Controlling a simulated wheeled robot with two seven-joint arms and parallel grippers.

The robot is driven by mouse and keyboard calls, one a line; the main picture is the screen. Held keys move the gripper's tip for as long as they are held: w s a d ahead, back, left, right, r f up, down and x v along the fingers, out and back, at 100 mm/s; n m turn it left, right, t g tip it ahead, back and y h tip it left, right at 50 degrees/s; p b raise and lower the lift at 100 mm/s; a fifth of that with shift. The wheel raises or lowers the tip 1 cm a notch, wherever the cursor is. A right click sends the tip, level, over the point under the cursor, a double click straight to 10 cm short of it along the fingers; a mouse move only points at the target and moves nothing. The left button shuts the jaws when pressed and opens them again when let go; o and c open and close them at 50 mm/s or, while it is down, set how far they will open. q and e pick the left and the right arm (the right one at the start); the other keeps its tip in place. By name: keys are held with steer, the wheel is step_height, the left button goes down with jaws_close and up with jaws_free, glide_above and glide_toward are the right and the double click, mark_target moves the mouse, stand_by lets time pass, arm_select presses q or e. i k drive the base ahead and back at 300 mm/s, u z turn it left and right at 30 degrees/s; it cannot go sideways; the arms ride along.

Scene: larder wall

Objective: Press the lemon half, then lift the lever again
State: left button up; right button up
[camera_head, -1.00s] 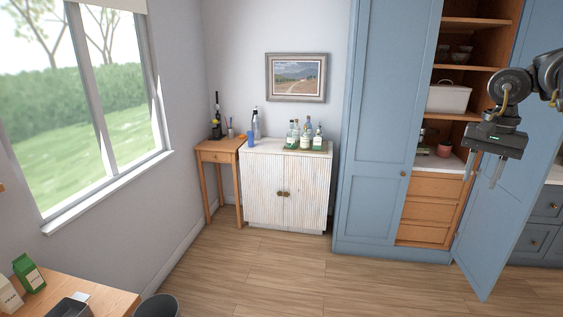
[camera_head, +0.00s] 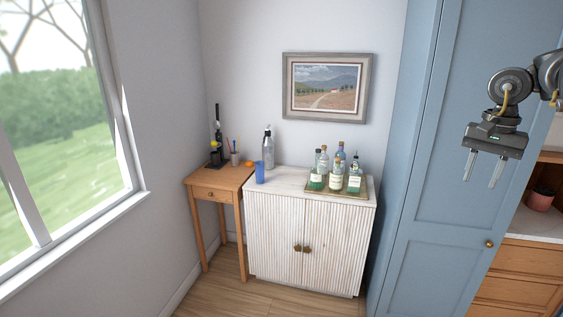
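A black lever press (camera_head: 216,150) stands on the small wooden side table (camera_head: 207,194) in the corner, its lever pointing up. A small yellow thing, perhaps the lemon half (camera_head: 216,144), shows at the middle of the press; it is too small to make out surely. My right gripper (camera_head: 482,169) is raised at the right of the view, far from the press, its two fingers apart with nothing between them. My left gripper is not in view.
A white cabinet (camera_head: 275,232) adjoins the side table and bears a blue cup (camera_head: 259,172), a grey bottle (camera_head: 268,150) and a tray (camera_head: 364,194) of several bottles. A pen pot (camera_head: 235,159) and an orange fruit (camera_head: 250,163) sit near the press. A blue cupboard (camera_head: 437,241) stands at right.

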mark_target(216, 124)
steer(key=u, duration=0.3)
steer(key=i, duration=2.5)
steer(key=u, duration=0.75)
steer(key=i, duration=1.9)
steer(key=u, duration=0.25)
